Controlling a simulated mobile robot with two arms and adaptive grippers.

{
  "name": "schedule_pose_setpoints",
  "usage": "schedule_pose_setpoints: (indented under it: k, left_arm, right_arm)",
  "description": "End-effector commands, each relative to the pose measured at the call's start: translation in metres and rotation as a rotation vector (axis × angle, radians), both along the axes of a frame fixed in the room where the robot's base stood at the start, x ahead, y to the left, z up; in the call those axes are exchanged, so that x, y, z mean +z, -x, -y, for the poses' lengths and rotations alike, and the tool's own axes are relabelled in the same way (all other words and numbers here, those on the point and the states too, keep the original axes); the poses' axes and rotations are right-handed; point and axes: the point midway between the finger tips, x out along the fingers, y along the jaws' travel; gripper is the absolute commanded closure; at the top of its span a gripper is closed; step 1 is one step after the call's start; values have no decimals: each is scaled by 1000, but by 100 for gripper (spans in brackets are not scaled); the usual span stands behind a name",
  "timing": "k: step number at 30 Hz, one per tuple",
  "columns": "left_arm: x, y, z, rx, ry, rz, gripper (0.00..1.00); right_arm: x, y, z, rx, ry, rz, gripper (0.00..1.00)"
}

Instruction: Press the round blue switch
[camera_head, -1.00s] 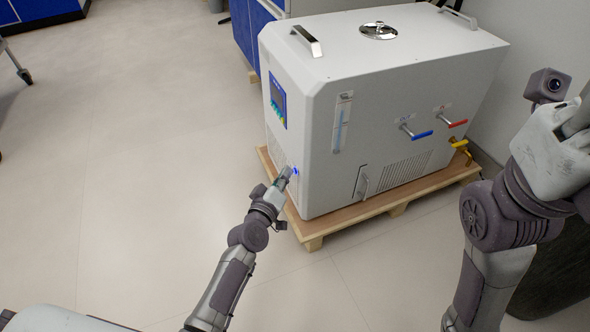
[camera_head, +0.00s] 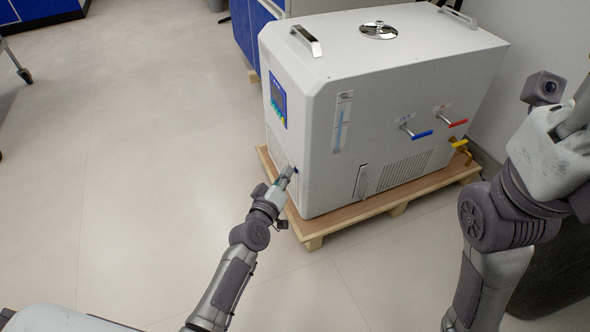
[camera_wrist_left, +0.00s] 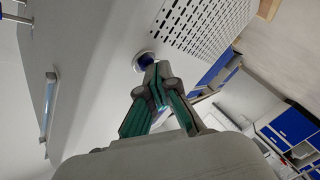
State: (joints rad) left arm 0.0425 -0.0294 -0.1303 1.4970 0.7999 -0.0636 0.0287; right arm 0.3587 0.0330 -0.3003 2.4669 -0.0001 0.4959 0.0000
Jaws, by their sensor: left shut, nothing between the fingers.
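The round blue switch (camera_head: 295,170) sits low on the white distiller's front, near its corner, and looks dark and unlit. In the left wrist view the switch (camera_wrist_left: 143,61) is a dark blue button in a pale ring. My left gripper (camera_head: 289,172) is shut and empty, its tips at the switch and partly covering it in the head view. In the left wrist view the fingertips (camera_wrist_left: 160,72) overlap the switch's lower right edge; whether they touch it I cannot tell. My right arm is at the right, but its fingers are not in view.
The white distiller (camera_head: 390,80) stands on a wooden pallet (camera_head: 345,225). Its small control panel (camera_head: 278,100) has a dark screen. Blue and red handled taps (camera_head: 420,134) stick out of the right side.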

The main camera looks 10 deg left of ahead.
Motion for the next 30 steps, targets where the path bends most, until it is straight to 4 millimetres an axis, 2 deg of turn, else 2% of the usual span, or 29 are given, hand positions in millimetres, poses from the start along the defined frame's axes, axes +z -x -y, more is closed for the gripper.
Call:
schedule_pose_setpoints:
  k: [17, 30]
  left_arm:
    - [0, 8, -11, 0, -1, 0, 100]
    - [-1, 32, -47, 0, -3, 0, 100]
  right_arm:
    - [-3, -3, 0, 1, -1, -13, 60]
    - [-3, -3, 0, 1, 0, -16, 60]
